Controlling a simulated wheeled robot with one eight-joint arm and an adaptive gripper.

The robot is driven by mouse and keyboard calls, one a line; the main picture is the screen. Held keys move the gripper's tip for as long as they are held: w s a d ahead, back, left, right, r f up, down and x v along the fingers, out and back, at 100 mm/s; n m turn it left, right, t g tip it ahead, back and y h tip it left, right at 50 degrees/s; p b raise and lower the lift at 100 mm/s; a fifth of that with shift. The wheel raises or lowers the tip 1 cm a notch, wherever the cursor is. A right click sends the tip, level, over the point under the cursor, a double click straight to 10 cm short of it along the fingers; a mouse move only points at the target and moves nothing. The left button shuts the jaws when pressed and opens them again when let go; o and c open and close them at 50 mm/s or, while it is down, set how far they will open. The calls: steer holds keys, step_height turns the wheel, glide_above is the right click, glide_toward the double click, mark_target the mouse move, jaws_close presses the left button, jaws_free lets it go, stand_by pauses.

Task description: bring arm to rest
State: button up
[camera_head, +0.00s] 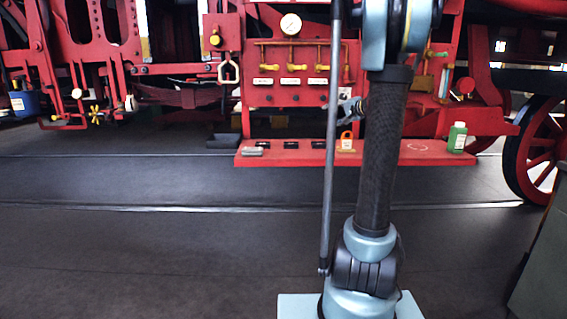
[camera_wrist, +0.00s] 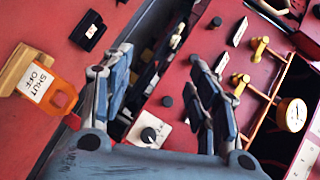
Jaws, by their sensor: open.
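My gripper (camera_wrist: 160,95) is open in the wrist view, its two blue-grey fingers apart with nothing held between them. It faces the red panel (camera_head: 290,85), with the red shelf below it. In the head view my gripper (camera_head: 350,108) shows small, partly hidden behind my arm, in front of the right part of the panel and above the shelf. An orange tag reading "SHUT OFF" (camera_wrist: 50,88) stands in a tan holder left of the fingers; the tag also shows in the head view (camera_head: 346,139).
The red shelf (camera_head: 290,158) carries several small black holders, a grey item (camera_head: 253,151) and a green bottle (camera_head: 457,137). A pressure gauge (camera_head: 291,23) and brass valves sit on the panel. A spoked wheel (camera_head: 535,150) stands at right. The dark floor (camera_head: 150,250) in front is clear.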

steer(key=s+a+f+n+g+h, duration=0.1)
steer(key=s+a+f+n+g, duration=0.2)
steer(key=s, duration=0.5)
steer(key=s+a+f+g+h, duration=0.1)
steer(key=s+a+f, duration=0.2)
steer(key=s+f, duration=0.35)
steer(key=s+a+f+n+g+h, duration=0.1)
steer(key=s+a+f+n+g, duration=0.15)
steer(key=s, duration=0.75)
steer(key=s+d+f+n+g+h, duration=0.1)
steer(key=s+d+f+h, duration=0.1)
steer(key=s+f, duration=0.5)
steer(key=s+d+f+n+g+h, duration=0.2)
steer(key=s+f, duration=0.6)
steer(key=s, duration=0.7)
steer(key=shift+s+d+h, duration=0.15)
steer(key=shift+d+h, duration=0.45)
steer(key=shift+w+f, duration=0.25)
steer(key=shift+w, duration=0.2)
